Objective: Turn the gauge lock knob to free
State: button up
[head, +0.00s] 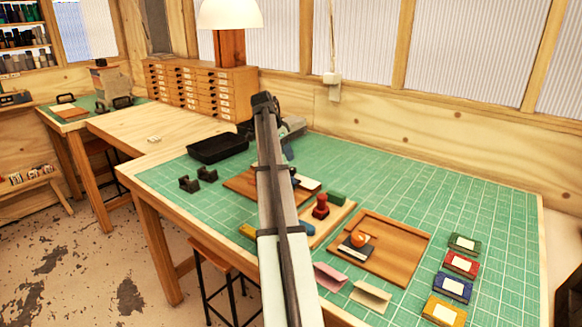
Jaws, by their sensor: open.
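My arm rises through the middle of the head view and bends over at the top. My gripper (287,150) shows only in part, to the right of the arm, above the back of the green mat; its jaws look open and empty. Below it is a brown wooden board (243,184) with a dark and white piece (306,183) at its right end. My arm covers the middle of this board. I cannot pick out a gauge lock knob or its setting; it may be hidden or too small. A red knobbed piece (320,207) stands on a pale wooden block, apart from my gripper.
A black tray (218,148) and two dark holders (190,184) lie left. The green mat (425,193) is clear at back right.

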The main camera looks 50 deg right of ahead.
aim_at(292, 169)
jog(key=x, duration=0.7)
jog(key=shift+d+f, duration=0.1)
jog(key=shift+f, duration=0.15)
